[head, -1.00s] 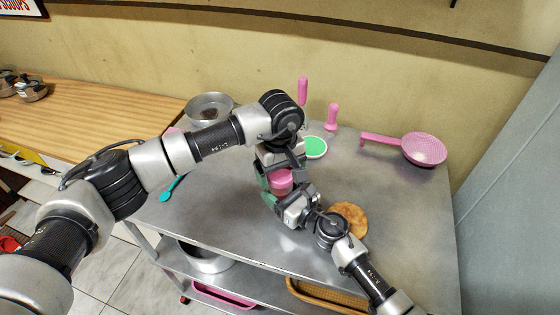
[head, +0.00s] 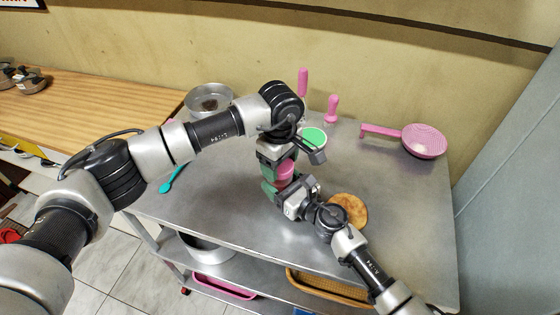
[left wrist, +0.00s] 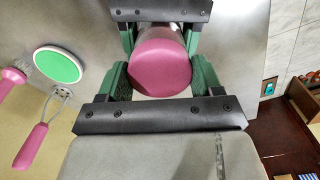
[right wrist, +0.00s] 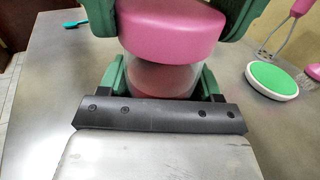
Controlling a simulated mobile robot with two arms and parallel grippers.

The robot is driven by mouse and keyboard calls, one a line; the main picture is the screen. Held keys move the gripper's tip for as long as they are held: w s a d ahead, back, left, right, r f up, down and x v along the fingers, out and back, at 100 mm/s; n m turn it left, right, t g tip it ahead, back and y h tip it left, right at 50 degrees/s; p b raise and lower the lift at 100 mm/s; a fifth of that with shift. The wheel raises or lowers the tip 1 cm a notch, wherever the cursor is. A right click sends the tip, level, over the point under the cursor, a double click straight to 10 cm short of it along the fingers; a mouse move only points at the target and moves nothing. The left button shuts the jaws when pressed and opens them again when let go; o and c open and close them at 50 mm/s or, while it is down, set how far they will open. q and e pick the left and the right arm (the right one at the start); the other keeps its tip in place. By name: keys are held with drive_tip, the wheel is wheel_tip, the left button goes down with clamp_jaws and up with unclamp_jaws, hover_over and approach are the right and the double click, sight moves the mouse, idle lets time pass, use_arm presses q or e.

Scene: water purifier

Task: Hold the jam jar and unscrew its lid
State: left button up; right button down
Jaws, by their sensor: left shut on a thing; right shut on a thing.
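The jam jar stands upright on the metal table, with a pink lid (head: 285,172) above a clear body holding something reddish (right wrist: 162,80). My left gripper (left wrist: 160,62) comes from above, its green fingers shut on the sides of the pink lid (left wrist: 160,68). My right gripper (right wrist: 160,84) comes from the side, its green fingers shut around the clear body below the lid. In the right wrist view the lid (right wrist: 170,28) sits directly over the body. I cannot tell how far the thread is turned. In the head view both grippers hide much of the jar.
A round green-and-white item (head: 313,139) stands close behind the jar. A brown flat round (head: 349,210) lies near my right wrist. A pink strainer (head: 424,141), pink-handled utensils (head: 332,108), a metal pot (head: 210,102) and a teal utensil (head: 172,181) are around. The table's right front is clear.

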use_arm(q)
drive_tip(key=n, duration=0.8)
drive_tip(key=shift+n, duration=0.3)
drive_tip(key=n, duration=1.4)
drive_tip(key=shift+n, duration=0.3)
drive_tip(key=n, duration=0.8)
drive_tip(key=shift+r, duration=0.1)
drive_tip(key=shift+r, duration=0.25)
